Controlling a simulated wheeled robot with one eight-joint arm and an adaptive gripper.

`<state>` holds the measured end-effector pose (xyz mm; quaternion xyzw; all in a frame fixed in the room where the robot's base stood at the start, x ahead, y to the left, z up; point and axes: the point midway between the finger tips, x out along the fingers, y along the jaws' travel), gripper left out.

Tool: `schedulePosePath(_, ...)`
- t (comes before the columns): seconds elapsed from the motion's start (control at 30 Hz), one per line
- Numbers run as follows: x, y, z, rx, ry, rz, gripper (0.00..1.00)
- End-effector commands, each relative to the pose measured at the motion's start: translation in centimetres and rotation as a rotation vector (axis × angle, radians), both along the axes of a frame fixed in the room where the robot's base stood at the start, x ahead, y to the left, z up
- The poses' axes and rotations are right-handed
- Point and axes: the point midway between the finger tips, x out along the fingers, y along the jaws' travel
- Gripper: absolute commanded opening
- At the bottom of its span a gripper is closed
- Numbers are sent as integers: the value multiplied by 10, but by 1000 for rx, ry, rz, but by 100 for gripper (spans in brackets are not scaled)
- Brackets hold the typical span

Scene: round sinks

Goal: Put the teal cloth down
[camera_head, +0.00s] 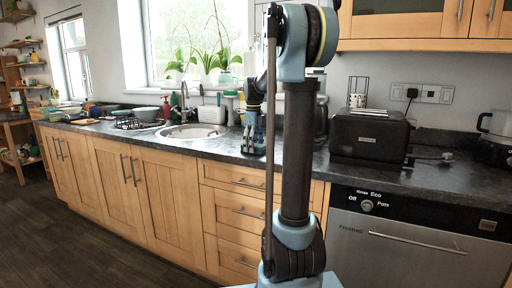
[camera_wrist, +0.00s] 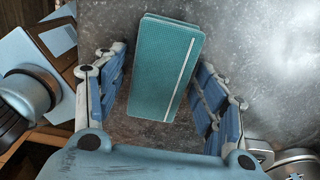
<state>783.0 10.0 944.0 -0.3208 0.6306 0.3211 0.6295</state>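The teal cloth (camera_wrist: 162,70) is a flat folded rectangle with a pale stripe along its right side. In the wrist view it lies between the two blue-padded fingers of my gripper (camera_wrist: 165,62). A narrow gap shows on its left side, and its right edge is close to the right finger; I cannot tell whether they touch. The fingers look spread, with no clear squeeze on the cloth. In the head view my gripper (camera_head: 253,148) points down at the dark countertop (camera_head: 225,151), right of the round sink. I cannot make out the cloth there.
The round sink (camera_head: 192,131) with its tap is left of my gripper. A black toaster (camera_head: 369,135) stands to the right on the counter. Potted plants (camera_head: 207,64) line the windowsill behind. A bare strip of counter lies before the sink and toaster.

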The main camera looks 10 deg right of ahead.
Motion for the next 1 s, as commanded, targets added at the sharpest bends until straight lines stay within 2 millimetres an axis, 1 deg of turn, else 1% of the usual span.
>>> schedulePosePath(0.33,0,0,2,0,0,0,68)
schedulePosePath(0.47,0,0,11,0,0,0,68)
schedulePosePath(0.57,0,0,26,0,0,0,68)
schedulePosePath(0.8,0,0,70,0,0,0,68)
schedulePosePath(1.0,0,0,102,0,0,0,68)
